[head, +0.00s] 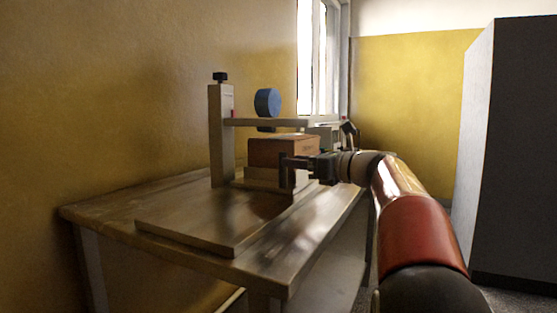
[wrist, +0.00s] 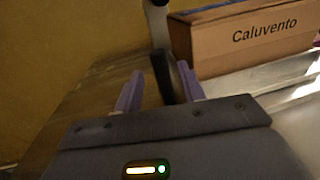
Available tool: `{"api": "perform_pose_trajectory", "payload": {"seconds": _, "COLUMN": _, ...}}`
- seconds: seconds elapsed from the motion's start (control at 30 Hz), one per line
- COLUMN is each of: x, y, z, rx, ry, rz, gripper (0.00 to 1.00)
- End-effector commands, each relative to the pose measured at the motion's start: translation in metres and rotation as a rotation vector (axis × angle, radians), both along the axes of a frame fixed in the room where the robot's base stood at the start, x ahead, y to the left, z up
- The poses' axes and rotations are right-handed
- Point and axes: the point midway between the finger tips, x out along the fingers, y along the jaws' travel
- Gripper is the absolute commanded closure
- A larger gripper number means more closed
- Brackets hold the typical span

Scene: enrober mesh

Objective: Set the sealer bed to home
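The sealer stands on the table in the head view, with an upright post (head: 221,135), a black top knob, a level arm and a blue round knob (head: 267,102). A pale plate under the box, seemingly the bed (head: 258,183), sits low beside the post. My gripper (head: 289,174) is in front of the box's right end. In the wrist view my gripper (wrist: 160,88) is open, with a dark-ended bar (wrist: 163,75) between its fingers; I cannot tell whether they touch it.
A flat base board (head: 195,238) lies on the wooden table (head: 95,209), its front part clear. A black-tipped lever (head: 348,131) and a pale item show behind my gripper. A tall grey cabinet (head: 515,150) stands at right. Yellow walls close the left and back.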

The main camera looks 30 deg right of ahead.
Motion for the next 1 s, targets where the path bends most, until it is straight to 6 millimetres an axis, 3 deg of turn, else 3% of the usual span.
{"api": "perform_pose_trajectory", "payload": {"seconds": 0.3, "x": 0.037, "y": 0.021, "z": 0.001, "rx": -0.001, "ry": 0.0, "rz": 0.002, "gripper": 0.6}}
{"api": "perform_pose_trajectory", "payload": {"seconds": 0.63, "x": 0.041, "y": 0.023, "z": 0.0, "rx": 0.0, "ry": 0.0, "rz": 0.0, "gripper": 0.6}}
{"api": "perform_pose_trajectory", "payload": {"seconds": 0.93, "x": 0.041, "y": 0.023, "z": 0.0, "rx": 0.0, "ry": 0.0, "rz": 0.0, "gripper": 0.98}}
{"api": "perform_pose_trajectory", "payload": {"seconds": 1.0, "x": 0.041, "y": 0.023, "z": 0.0, "rx": 0.0, "ry": 0.0, "rz": 0.0, "gripper": 1.0}}
